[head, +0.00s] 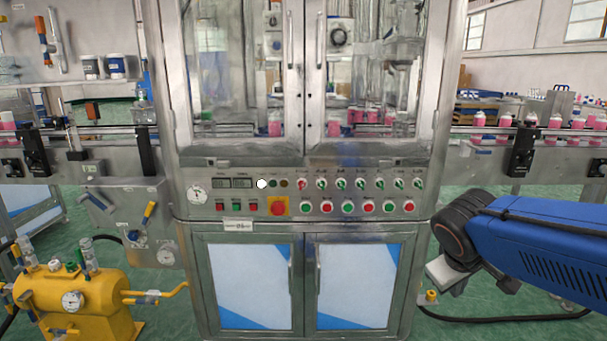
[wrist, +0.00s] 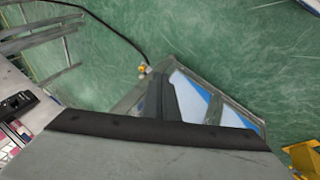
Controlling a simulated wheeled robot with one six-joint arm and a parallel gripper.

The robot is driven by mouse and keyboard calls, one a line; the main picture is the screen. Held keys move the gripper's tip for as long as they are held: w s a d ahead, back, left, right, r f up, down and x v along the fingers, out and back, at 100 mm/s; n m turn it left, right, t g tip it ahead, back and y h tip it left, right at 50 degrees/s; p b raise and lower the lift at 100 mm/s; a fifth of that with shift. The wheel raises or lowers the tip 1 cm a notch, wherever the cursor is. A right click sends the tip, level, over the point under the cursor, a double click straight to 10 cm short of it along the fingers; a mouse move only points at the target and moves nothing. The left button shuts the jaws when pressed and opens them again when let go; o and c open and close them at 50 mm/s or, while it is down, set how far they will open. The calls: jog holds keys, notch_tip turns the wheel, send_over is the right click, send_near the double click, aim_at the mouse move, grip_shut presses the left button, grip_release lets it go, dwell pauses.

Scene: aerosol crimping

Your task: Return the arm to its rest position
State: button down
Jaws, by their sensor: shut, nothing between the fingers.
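My blue arm (head: 545,245) comes in from the right in the head view, in front of the machine's right side. Its dark wrist joint and a light grey end piece (head: 447,272) show beside the lower cabinet; the fingers cannot be made out there. In the wrist view my gripper (wrist: 162,78) shows as two dark fingers close together, shut and empty. They point toward the green floor and the lower cabinet. The steel crimping machine (head: 310,155) stands ahead with its glass doors shut.
A conveyor with pink bottles (head: 553,122) runs on the right, and bottles also stand at the far left. A control panel (head: 235,205) spans the machine front. A yellow pump unit (head: 85,305) stands at lower left. A black cable lies on the green floor (wrist: 240,50).

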jog(key=s+a+f+m+y, duration=0.1)
jog(key=s+a+y, duration=0.1)
jog(key=s, duration=0.4)
jog(key=s+a+f+m+y, duration=0.1)
jog(key=s+a+f+m, duration=0.1)
jog(key=s, duration=0.5)
jog(key=shift+m+y, duration=0.3)
jog(key=shift+y, duration=0.1)
jog(key=shift+s, duration=0.1)
dwell(1.2)
